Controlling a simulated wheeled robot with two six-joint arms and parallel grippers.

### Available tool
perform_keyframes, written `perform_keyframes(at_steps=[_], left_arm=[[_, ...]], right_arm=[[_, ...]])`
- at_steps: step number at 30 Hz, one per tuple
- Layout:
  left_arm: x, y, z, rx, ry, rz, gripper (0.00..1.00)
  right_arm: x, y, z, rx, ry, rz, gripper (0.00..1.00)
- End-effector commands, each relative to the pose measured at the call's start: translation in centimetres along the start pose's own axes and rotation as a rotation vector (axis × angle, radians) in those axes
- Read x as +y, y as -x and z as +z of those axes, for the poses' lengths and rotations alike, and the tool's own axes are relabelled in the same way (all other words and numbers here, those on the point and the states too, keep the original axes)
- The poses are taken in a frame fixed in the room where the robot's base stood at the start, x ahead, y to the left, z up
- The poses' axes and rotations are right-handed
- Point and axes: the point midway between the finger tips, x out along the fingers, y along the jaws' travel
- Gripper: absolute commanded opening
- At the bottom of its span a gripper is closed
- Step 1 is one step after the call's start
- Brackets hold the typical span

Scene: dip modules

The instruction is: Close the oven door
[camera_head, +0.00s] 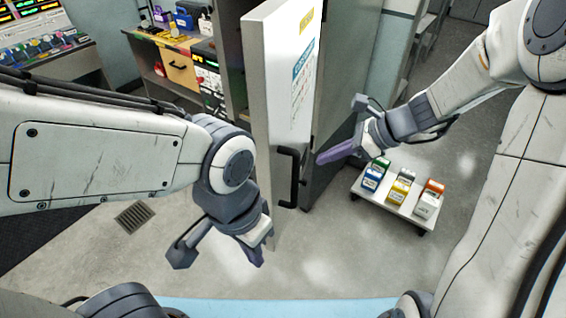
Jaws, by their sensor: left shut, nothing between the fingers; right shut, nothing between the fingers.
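A tall pale door (276,95) stands ajar in the middle of the view, with a label sheet on one face. A black bar handle (293,178) is on its lower part. A dark grey cabinet panel (338,110) is directly behind and to the right of it. My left gripper (257,258) is shut and empty, low and to the left of the handle, apart from it. My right gripper (322,158) is shut and empty, its tips to the right of the handle, near the door's labelled face. I cannot tell whether they touch it.
A low white cart (385,203) with several coloured boxes stands on the floor at the right. A bench (180,45) with a drawer and tools is behind at the left. A floor drain (134,217) lies at the left. The floor in front is mostly clear.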

Motion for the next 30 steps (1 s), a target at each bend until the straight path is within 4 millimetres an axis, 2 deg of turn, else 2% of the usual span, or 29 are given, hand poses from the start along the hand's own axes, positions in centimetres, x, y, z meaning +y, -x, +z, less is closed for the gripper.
perform_keyframes(at_steps=[13,15,21,30], left_arm=[[0.0,0.4,0.0,0.0,0.0,0.0,0.0],[0.1,1.2,-0.1,0.0,0.0,0.0,0.0],[0.1,2.0,-0.1,0.0,0.001,0.0,0.0],[0.1,2.0,-0.1,0.0,0.001,0.0,0.0]], right_arm=[[0.4,-9.2,0.0,0.006,0.007,0.012,0.0],[0.4,-9.9,1.1,0.005,0.012,0.01,0.0],[0.3,-11.5,2.6,0.005,0.01,0.007,0.0],[0.3,-12.0,2.9,0.004,0.01,0.005,0.0]])
